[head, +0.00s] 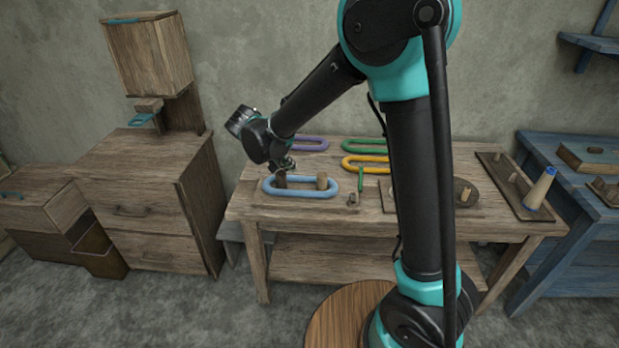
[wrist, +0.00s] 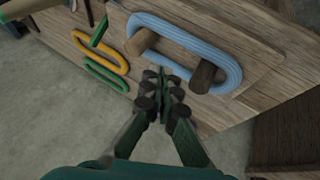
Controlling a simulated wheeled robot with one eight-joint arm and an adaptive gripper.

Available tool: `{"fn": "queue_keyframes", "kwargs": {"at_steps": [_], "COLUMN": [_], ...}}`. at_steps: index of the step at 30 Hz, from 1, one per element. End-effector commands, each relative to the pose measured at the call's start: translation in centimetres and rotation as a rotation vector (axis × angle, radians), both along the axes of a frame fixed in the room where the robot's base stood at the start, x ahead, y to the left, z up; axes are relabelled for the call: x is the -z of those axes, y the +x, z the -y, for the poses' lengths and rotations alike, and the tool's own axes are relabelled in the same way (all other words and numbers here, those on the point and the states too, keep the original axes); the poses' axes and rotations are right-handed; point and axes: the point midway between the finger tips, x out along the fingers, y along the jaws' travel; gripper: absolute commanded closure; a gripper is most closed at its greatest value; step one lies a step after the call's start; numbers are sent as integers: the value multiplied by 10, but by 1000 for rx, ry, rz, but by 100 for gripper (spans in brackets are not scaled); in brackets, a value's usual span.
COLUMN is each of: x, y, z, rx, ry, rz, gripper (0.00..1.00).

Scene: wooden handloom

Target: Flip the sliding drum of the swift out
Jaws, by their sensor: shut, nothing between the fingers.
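The swift is a flat wooden board (head: 345,206) on the table, with two short wooden drums standing on it. The left drum (head: 280,180) and the right drum (head: 322,182) both stand inside a light blue skein (head: 300,194) that loops around them. In the wrist view the blue skein (wrist: 185,32) surrounds the drum near my fingers (wrist: 206,77) and the farther drum (wrist: 140,42). I cannot tell which drum slides. My gripper (head: 284,164) is shut and empty, close to the left drum. Its fingertips (wrist: 163,82) appear beside that drum in the wrist view.
Wooden drawers (head: 150,210) stand left.

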Motion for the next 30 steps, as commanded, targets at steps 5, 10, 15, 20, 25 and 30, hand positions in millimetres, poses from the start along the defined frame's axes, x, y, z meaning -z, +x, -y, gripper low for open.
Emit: {"fn": "queue_keyframes", "kwargs": {"at_steps": [5,10,15,20,25,30], "x": [1,1,1,8,28,56], "y": [1,1,1,5,17,32], "z": [-21,-22,-21,-18,-7,7], "rx": [0,2,2,2,4,4], "ry": [-12,-14,-13,-13,-13,-13], "rz": [24,27,26,26,26,26], "gripper": [100,100,100,100,100,100]}}
